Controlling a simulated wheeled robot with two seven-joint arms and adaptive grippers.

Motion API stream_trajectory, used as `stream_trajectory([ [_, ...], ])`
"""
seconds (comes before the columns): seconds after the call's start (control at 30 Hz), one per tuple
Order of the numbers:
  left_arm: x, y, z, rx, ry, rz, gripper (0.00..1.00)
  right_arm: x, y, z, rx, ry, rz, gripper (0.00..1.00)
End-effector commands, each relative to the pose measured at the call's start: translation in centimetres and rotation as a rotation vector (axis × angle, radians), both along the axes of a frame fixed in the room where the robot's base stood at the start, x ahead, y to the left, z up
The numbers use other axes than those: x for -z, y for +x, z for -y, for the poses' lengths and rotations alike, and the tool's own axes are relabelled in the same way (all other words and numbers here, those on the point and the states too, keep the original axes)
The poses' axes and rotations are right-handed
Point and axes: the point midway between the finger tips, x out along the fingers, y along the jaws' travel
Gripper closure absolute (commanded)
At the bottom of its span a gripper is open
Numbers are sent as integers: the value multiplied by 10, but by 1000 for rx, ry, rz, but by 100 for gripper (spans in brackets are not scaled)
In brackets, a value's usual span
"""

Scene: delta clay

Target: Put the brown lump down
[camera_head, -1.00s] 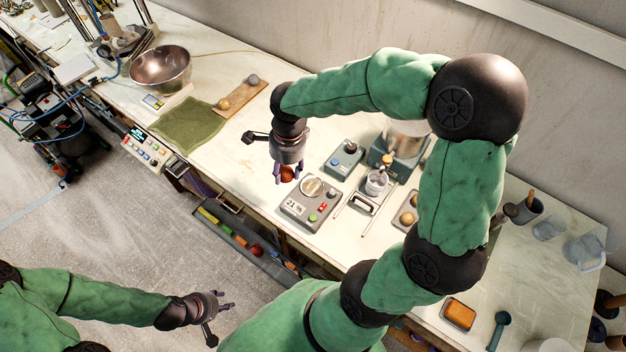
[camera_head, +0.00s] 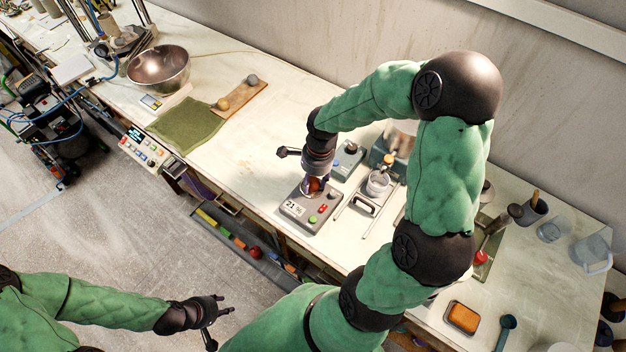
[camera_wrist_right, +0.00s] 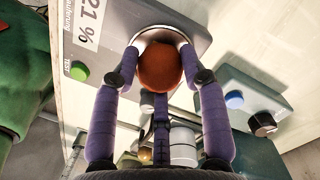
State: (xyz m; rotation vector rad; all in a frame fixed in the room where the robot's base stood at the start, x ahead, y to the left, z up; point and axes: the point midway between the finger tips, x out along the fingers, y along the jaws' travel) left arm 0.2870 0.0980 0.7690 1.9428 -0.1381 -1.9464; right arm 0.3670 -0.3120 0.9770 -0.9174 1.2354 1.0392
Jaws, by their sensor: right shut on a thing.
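The brown lump (camera_wrist_right: 158,66) is a round reddish-brown ball between the purple fingers of my right gripper (camera_wrist_right: 157,58). In the head view, the lump (camera_head: 314,185) shows just below my right gripper (camera_head: 316,180), over the grey meter box (camera_head: 297,209) with the "21 %" display. The wrist view shows the box's round metal plate (camera_wrist_right: 196,33) right behind the lump. I cannot tell whether the lump touches the plate. My left gripper (camera_head: 222,304) hangs empty at the lower left, away from the bench, its fingers apart.
Beside the meter stand a small grey box with knobs (camera_head: 347,160) and a metal frame with a cup (camera_head: 377,184). A green cloth (camera_head: 187,124), a board with two balls (camera_head: 240,99) and a metal bowl (camera_head: 159,70) lie further left. Bench between cloth and meter is clear.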

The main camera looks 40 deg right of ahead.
Motion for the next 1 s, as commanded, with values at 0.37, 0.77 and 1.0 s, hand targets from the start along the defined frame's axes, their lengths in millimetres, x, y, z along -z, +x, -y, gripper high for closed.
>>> stream_trajectory([
  [0.37, 4, 0, 0, 0, 0, 0, 60, 4, 1, 0, 1, -1, 2, 97],
  [0.77, 3, 0, 0, 0, 0, 0, 60, 2, 0, 0, 1, -1, 2, 33],
  [1.0, -5, 0, 0, 0, 0, 0, 60, -16, 1, 2, 2, -3, 5, 33],
])
